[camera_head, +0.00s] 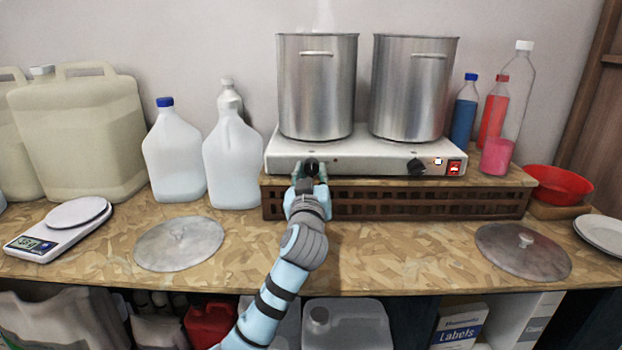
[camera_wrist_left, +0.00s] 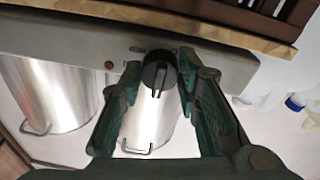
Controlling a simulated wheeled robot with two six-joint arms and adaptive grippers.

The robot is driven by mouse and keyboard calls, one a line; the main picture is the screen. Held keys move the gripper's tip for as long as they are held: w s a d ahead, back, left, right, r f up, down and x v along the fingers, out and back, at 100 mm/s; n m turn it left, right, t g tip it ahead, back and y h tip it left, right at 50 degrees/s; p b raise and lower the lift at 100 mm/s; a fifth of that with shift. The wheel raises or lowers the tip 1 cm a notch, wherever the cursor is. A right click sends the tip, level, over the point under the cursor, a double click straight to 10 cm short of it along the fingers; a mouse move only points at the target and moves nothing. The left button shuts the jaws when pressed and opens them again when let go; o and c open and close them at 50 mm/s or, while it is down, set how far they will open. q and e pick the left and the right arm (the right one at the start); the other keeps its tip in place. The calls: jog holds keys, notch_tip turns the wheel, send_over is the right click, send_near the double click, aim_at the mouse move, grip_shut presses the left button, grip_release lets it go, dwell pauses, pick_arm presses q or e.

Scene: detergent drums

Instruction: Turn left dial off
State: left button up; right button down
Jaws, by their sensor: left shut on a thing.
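The left dial (camera_head: 311,164) is a black knob on the front of a white two-plate cooker (camera_head: 365,158). In the left wrist view the dial (camera_wrist_left: 158,72) has a raised grip bar running roughly up and down the picture. My left gripper (camera_head: 309,172) reaches it from the front. In the left wrist view, the green fingers of the left gripper (camera_wrist_left: 160,66) are on either side of the dial and shut on it. The right dial (camera_head: 416,167) is black and sits turned at a slant. My right gripper is not in view.
Two steel pots (camera_head: 317,88) (camera_head: 413,90) stand on the cooker, with faint steam above the left one. A red switch (camera_head: 454,167) is at the right. The cooker rests on a brown slatted crate (camera_head: 400,205). Lids (camera_head: 180,244) (camera_head: 522,252) lie on the counter. White jugs (camera_head: 232,160) stand left.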

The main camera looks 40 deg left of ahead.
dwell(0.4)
pick_arm(q)
jog(key=o, duration=1.2)
jog(key=shift+c, duration=0.2)
jog(key=shift+s+d, duration=0.25)
jog(key=shift+s, duration=0.05)
jog(key=v, duration=1.1)
jog(key=shift+s+d+f, duration=0.1)
